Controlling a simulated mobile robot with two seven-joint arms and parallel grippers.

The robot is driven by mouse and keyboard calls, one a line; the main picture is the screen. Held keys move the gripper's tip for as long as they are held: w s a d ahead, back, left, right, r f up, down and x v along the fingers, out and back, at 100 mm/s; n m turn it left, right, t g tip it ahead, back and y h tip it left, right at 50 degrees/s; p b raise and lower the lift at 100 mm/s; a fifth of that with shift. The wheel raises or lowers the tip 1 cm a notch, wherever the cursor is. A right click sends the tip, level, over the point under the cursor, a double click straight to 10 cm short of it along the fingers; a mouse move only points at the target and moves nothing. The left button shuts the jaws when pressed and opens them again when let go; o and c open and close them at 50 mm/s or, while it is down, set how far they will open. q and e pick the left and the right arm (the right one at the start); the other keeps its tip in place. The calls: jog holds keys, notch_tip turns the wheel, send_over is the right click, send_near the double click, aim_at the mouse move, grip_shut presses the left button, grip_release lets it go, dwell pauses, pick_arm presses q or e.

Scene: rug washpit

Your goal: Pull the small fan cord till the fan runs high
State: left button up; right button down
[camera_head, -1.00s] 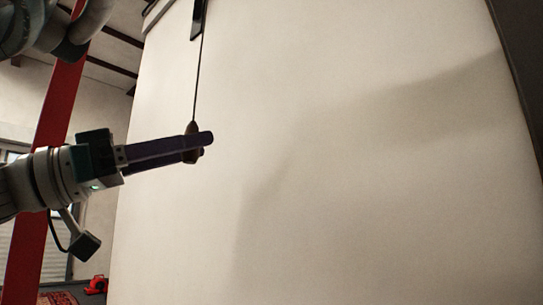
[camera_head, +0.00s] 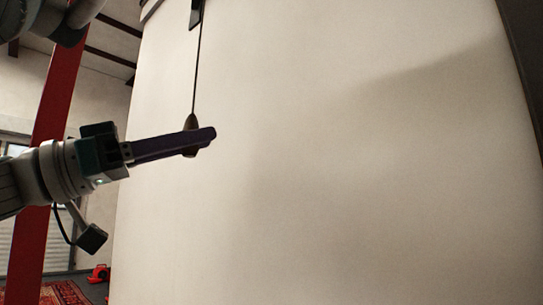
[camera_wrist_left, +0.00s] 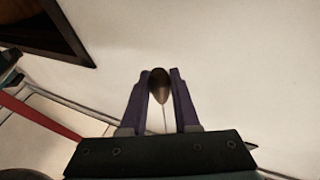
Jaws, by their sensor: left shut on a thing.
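The fan cord (camera_head: 197,75) hangs from a dark fitting (camera_head: 196,14) at the top of the head view and looks straight. Its brown teardrop-shaped pull (camera_head: 191,121) is at the cord's lower end. My left gripper (camera_head: 204,138) is shut on the pull, its purple fingers reaching in from the left and hiding the pull's middle. In the left wrist view the pull (camera_wrist_left: 159,83) sits between the two fingertips, with the thin cord running from it. The fan itself cannot be made out. My right gripper is not in view.
A large pale wall (camera_head: 350,170) fills the middle and right, close behind the gripper. A red post (camera_head: 38,180) stands at the left. A red object (camera_head: 99,273) and a patterned rug (camera_head: 58,293) lie on the floor at lower left.

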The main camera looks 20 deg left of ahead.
pick_arm(q)
jog(key=shift+f, duration=0.15)
grip_shut()
jog(key=shift+p, duration=0.75)
dwell(0.8)
jog(key=o, duration=0.9)
grip_release()
